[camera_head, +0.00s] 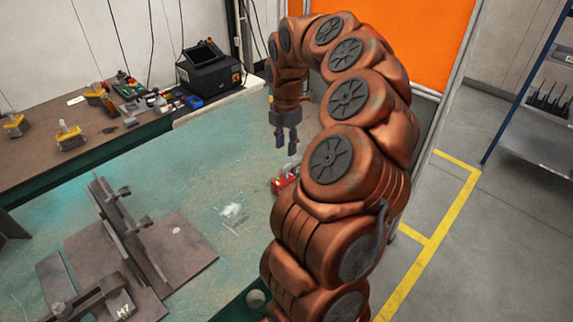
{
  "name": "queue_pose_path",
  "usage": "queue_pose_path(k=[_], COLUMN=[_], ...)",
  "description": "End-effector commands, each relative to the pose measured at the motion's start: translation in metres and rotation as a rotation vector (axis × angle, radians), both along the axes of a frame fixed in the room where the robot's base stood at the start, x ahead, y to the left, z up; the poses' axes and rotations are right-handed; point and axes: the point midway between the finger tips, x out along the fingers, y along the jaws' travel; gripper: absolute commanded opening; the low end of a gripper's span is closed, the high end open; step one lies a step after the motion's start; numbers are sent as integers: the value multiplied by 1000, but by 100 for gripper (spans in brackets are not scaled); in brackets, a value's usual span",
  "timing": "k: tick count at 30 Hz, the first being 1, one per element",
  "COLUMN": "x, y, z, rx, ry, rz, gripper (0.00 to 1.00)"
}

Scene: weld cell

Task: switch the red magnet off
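The red magnet (283,184) sits on the green worktable (190,175) near its right side. My arm covers its right part, and its switch is too small to make out. My gripper (286,145) points down above the table, in the picture higher than the red magnet and apart from it. Its two dark fingers stand apart with nothing visible between them, so it is open.
Steel plates with an upright bracket (128,225) and a clamp (90,300) fill the table's front left. Yellow-topped blocks (69,136), small tools and a black machine (208,72) stand on the brown back bench. The table's middle is mostly clear.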

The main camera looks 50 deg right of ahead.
Motion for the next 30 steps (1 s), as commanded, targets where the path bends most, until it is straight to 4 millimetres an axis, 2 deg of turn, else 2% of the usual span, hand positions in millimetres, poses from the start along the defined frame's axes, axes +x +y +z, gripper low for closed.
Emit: queue_pose_path(k=[8, 19, 23, 30], x=[0, 0, 0, 0], y=[-2, -2, -1, -1], z=[-19, -70, -77, -77], rx=[-2, -1, 0, -1], ry=[0, 1, 0, -1], rz=[3, 2, 2, 2], gripper=[35, 35, 35, 33])
